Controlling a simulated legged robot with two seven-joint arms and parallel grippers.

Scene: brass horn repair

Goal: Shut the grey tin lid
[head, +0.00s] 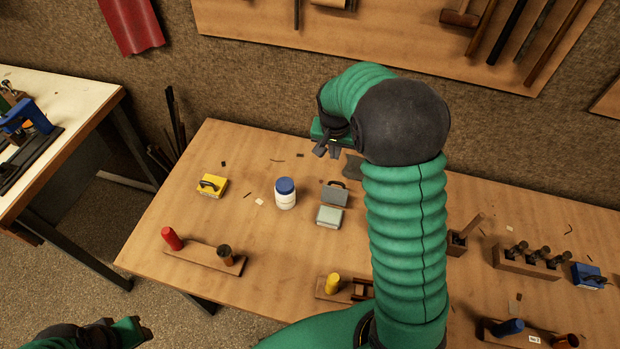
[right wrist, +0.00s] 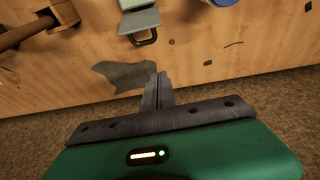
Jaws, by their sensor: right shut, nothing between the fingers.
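The grey tin (head: 329,217) stands on the wooden table, right of a white jar. Its darker grey lid (head: 333,197), with a black handle, is open and lies back on the tin's far side. The tin (right wrist: 134,4) and its lid (right wrist: 138,20) also show at the top of the right wrist view, partly cut off. My right gripper (head: 327,149) is above the table's far edge, beyond the lid and apart from it. Its fingers (right wrist: 158,90) are together and empty. My left gripper (head: 143,331) is low at the left, its fingers unclear.
A white jar with a blue lid (head: 285,194) and a yellow tin (head: 211,187) stand left of the grey tin. A grey cloth-like patch (right wrist: 124,75) lies near the far edge. Wooden racks (head: 202,257) are nearer the front. My right arm hides part of the table.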

